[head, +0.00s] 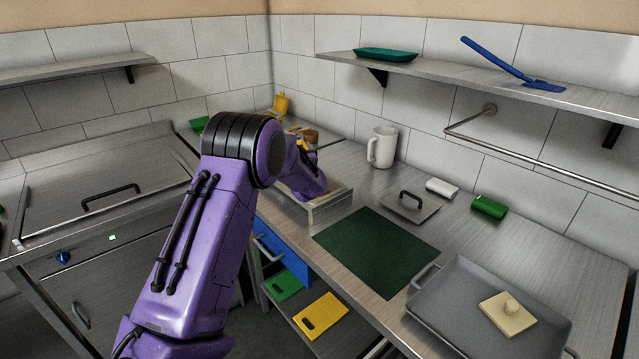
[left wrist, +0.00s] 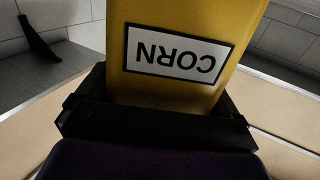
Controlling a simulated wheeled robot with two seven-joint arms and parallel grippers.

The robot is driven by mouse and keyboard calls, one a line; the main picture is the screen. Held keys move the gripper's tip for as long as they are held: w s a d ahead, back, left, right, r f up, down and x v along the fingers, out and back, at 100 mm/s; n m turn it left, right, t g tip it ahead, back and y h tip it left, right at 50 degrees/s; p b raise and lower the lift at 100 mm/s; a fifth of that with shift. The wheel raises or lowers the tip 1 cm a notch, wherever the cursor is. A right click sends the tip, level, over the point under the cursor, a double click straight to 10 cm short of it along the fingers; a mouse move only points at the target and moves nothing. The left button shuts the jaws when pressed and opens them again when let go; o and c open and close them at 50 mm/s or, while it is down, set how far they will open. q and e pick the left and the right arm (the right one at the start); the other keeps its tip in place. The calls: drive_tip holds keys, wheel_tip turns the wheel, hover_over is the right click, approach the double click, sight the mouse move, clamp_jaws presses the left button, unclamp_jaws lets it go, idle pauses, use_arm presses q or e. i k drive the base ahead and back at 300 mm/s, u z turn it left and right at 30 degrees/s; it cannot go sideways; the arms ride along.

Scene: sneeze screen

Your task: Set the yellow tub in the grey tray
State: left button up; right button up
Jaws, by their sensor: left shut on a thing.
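The yellow tub (left wrist: 175,85) fills the middle of the left wrist view, with a white label reading CORN upside down. My left gripper (left wrist: 158,112) is shut on it, with a dark finger at each side. In the head view my purple arm hides most of the gripper and tub; a small yellow patch (head: 301,143) shows beyond the wrist, at the back corner of the counter. The grey tray (head: 455,300) lies at the front right, well apart from the gripper. A cream block with a knob (head: 508,313) sits in its right part. My right gripper is out of view.
A dark green mat (head: 375,250) lies between my arm and the tray. Behind it are a white jug (head: 382,147), a grey lid with a handle (head: 410,205), a white block (head: 441,188) and a green block (head: 488,208). A shelf (head: 440,70) and a rail (head: 540,155) run along the wall.

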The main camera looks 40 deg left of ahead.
sight(451, 318)
drive_tip(key=k, duration=1)
